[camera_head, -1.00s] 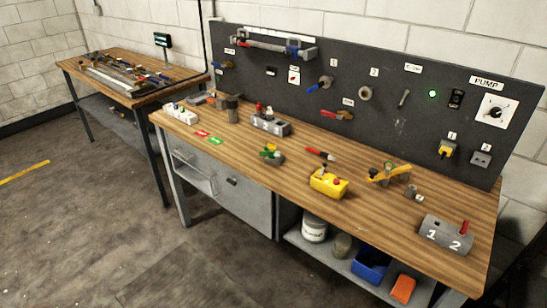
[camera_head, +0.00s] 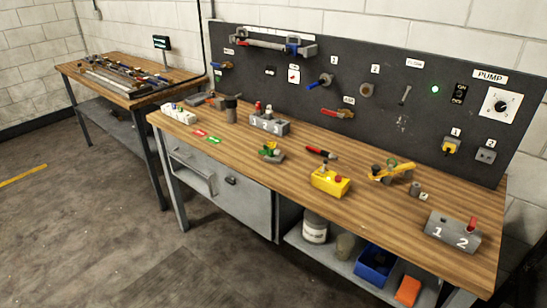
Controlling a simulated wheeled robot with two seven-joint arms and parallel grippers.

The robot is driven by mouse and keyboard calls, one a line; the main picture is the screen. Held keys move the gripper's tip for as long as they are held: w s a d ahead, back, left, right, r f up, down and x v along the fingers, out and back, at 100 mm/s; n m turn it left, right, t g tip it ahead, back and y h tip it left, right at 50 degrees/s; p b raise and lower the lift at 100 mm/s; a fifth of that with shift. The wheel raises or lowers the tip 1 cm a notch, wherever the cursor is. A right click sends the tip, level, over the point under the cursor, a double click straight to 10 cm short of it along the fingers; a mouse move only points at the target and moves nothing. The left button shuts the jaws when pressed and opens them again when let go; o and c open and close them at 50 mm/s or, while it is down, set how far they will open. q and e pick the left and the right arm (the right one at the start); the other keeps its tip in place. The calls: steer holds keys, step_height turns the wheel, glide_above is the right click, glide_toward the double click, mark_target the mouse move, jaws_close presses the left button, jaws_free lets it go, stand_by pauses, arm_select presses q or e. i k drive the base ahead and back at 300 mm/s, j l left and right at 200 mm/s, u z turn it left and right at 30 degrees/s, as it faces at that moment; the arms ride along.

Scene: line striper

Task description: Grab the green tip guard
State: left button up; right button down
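Two green parts show on the wooden workbench, and I cannot tell for certain which is the tip guard. One is a green piece (camera_head: 269,149) with a bit of yellow, on a small dark grey base near the middle of the bench. The other is a thin green ring (camera_head: 392,163) at the yellow tool (camera_head: 390,173) further right. Both are small in this view, so fine shape is unclear. Neither of my grippers is in view, and nothing is seen touching either green part.
The workbench (camera_head: 225,160) has a dark pegboard (camera_head: 300,110) behind it. A yellow block (camera_head: 330,182), a red-and-black tool (camera_head: 320,153), a grey block marked 1 and 2 (camera_head: 452,232) and a numbered holder (camera_head: 268,124) stand around. Floor in front (camera_head: 100,220) is clear.

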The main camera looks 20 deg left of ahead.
mark_target(275, 156)
steer(key=i+j+z, duration=0.1)
steer(key=j, duration=0.3)
steer(key=i+j+z, duration=0.1)
steer(key=j, duration=0.35)
steer(key=i+j+z, duration=0.1)
steer(key=j, duration=0.35)
steer(key=i+j+z, duration=0.15)
steer(key=j, duration=0.3)
steer(key=i+j+z, duration=0.1)
steer(key=j, duration=0.4)
steer(key=i, duration=0.05)
